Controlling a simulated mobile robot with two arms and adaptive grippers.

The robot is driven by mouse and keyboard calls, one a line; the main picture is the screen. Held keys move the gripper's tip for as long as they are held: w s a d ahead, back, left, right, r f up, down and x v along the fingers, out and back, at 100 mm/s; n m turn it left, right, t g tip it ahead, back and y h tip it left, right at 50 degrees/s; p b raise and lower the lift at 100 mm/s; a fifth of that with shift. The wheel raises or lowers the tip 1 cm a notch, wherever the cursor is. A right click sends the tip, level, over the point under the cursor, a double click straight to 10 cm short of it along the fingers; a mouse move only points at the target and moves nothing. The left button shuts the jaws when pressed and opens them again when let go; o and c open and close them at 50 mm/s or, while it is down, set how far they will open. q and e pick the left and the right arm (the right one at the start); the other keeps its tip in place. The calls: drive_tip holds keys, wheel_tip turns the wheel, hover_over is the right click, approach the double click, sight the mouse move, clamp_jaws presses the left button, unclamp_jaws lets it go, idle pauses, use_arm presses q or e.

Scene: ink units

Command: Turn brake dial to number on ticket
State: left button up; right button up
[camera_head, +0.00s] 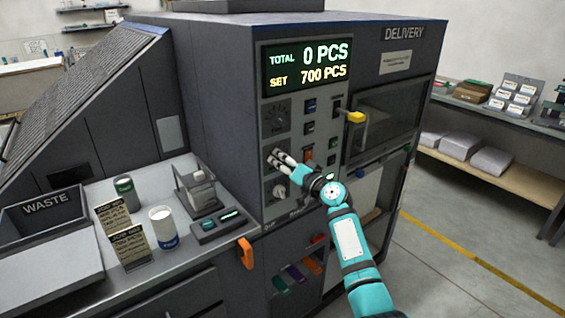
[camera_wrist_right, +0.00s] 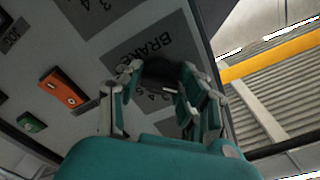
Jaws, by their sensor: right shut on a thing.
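The brake dial (camera_wrist_right: 160,73) is a dark round knob on a plate lettered BRAKE in the wrist view. My right gripper (camera_wrist_right: 158,80) is shut on it, one finger on each side. In the head view the right gripper (camera_head: 278,157) reaches the middle of the machine's control panel and covers most of that dial. I cannot read the dial's setting. Two job tickets, a rear one (camera_head: 113,219) and a front one (camera_head: 130,245), stand on the left counter. The front one shows 700 PCS; its smaller print is unreadable. My left gripper is not in view.
The display (camera_head: 307,62) reads TOTAL 0 PCS, SET 700 PCS. Another dial (camera_head: 277,116) sits above my gripper and a lower knob (camera_head: 279,190) below it. A yellow-handled lever (camera_head: 355,117) and an orange switch (camera_wrist_right: 63,88) are nearby.

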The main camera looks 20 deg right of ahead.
drive_tip(key=shift+m, duration=0.4)
drive_tip(key=shift+m+p, duration=0.35)
drive_tip(key=shift+m, duration=2.05)
drive_tip(key=o, duration=1.1)
drive_tip(key=shift+o, duration=0.2)
drive_tip(key=shift+s, duration=0.15)
drive_tip(key=v, duration=1.1)
drive_tip(key=shift+s+d, duration=0.15)
drive_tip(key=shift+s, duration=0.25)
